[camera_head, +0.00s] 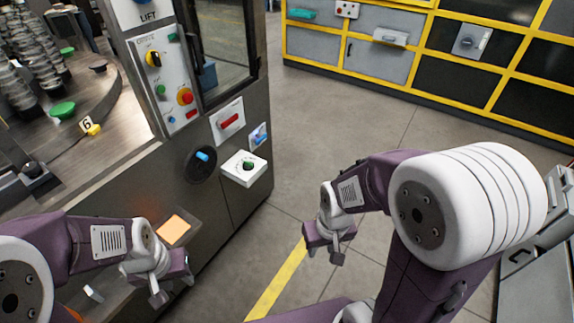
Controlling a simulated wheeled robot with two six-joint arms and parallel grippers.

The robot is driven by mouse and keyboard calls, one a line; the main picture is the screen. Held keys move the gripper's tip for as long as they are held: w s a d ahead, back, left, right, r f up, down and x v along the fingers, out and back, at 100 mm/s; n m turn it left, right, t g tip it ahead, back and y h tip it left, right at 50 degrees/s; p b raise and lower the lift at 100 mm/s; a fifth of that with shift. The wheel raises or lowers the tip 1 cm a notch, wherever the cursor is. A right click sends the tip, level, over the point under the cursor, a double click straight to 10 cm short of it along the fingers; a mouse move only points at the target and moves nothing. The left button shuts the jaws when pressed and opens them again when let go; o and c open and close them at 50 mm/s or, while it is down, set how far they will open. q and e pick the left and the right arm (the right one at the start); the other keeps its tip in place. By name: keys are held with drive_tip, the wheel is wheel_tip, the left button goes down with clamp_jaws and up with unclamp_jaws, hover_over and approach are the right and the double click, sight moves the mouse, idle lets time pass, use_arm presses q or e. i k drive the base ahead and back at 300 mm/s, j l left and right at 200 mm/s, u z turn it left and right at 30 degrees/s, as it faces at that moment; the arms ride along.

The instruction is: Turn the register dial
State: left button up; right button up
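A white box with a dark green round dial (246,165) sticks out from the lower right of the grey machine's front. To its left, a black disc (197,170) carries a blue knob (202,156). No label reading "register" is legible, so I cannot tell for sure which one is the register dial. My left gripper (172,288) is low at the left, below the orange-lit panel, with its fingers apart and empty. My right gripper (324,252) is over the floor, right of and below the white box, with its fingers apart and empty. Neither gripper touches a control.
The machine's front (227,203) also has a red handle (229,121), a small blue switch (259,136) and a control panel (163,80) with a red button. A round table (125,103) with stacked reels is at the left. Yellow-framed cabinets (420,70) stand behind. The floor between is clear.

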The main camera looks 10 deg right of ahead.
sight(246, 166)
drive_tip(key=i+u, duration=0.2)
drive_tip(key=i, duration=0.3)
drive_tip(key=i+u, duration=0.25)
drive_tip(key=i, duration=0.2)
drive_tip(key=i+l+u, duration=0.2)
drive_tip(key=i, duration=0.3)
